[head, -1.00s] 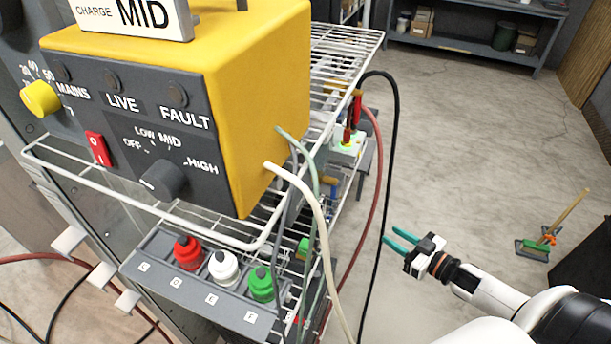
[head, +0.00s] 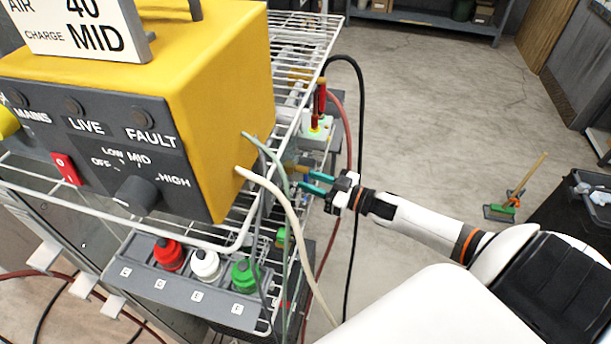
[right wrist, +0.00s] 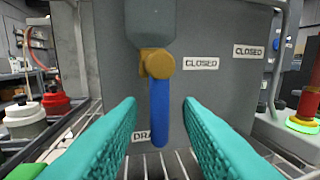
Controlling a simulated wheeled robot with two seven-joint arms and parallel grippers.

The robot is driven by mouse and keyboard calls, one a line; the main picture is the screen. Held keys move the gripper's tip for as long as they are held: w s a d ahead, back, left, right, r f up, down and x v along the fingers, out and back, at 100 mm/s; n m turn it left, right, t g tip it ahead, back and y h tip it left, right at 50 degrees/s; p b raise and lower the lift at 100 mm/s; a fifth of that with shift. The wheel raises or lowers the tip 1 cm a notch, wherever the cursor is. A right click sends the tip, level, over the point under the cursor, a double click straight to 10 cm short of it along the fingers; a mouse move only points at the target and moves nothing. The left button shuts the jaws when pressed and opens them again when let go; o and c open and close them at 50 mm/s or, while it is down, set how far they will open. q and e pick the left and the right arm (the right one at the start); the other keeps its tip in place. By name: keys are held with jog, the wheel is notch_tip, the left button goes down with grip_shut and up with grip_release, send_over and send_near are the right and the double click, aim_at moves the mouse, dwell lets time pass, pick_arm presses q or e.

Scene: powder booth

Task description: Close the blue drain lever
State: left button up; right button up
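The blue drain lever (right wrist: 159,112) hangs straight down from a brass valve body (right wrist: 157,64) in the right wrist view. A label partly reading "DRA" is behind its lower end, and two "CLOSED" labels (right wrist: 201,63) are to its right. My right gripper (right wrist: 160,115) is open, its teal fingers on either side of the lever with visible gaps. In the head view the right gripper (head: 312,180) reaches in at the right side of the wire rack; the lever is hard to make out there. My left gripper is not in view.
A yellow control box (head: 245,110) stands on the wire rack (head: 300,110). Cream and green hoses and a black cable (head: 361,110) hang near my right gripper. Red, white and green bottles (head: 205,265) sit in a grey holder below. Open floor lies to the right.

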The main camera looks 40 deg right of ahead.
jog(key=shift+x, duration=1)
grip_shut()
